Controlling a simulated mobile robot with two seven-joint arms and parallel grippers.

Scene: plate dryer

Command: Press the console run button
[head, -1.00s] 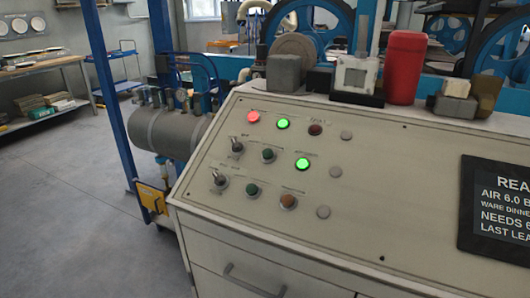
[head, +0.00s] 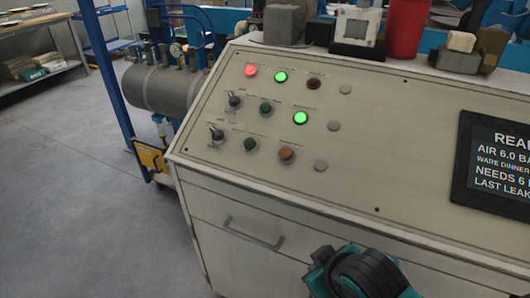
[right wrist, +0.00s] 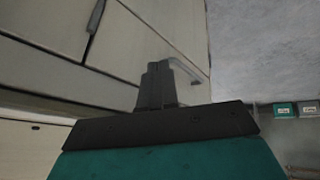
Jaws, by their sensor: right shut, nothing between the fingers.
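The console (head: 400,130) has a sloped cream panel with several buttons and lamps; their small labels are too blurred to read, so I cannot tell which is run. The top row has a lit red lamp (head: 250,71), a lit green one (head: 280,77) and a dark red one (head: 313,83). Below are two toggle switches, a dark green button (head: 265,110), a lit green one (head: 300,118), another dark green button (head: 250,144) and an orange one (head: 286,153). My right gripper (right wrist: 158,70) is shut and empty, before the console's front; the head view shows only teal-black arm parts low down.
A drawer handle (head: 254,233) projects from the console front. A black sign (head: 500,165) is on the panel's right. A grey tank (head: 165,88) and blue post (head: 105,65) stand left. A red cylinder (head: 406,28) and blocks line the console's back. Floor at left is clear.

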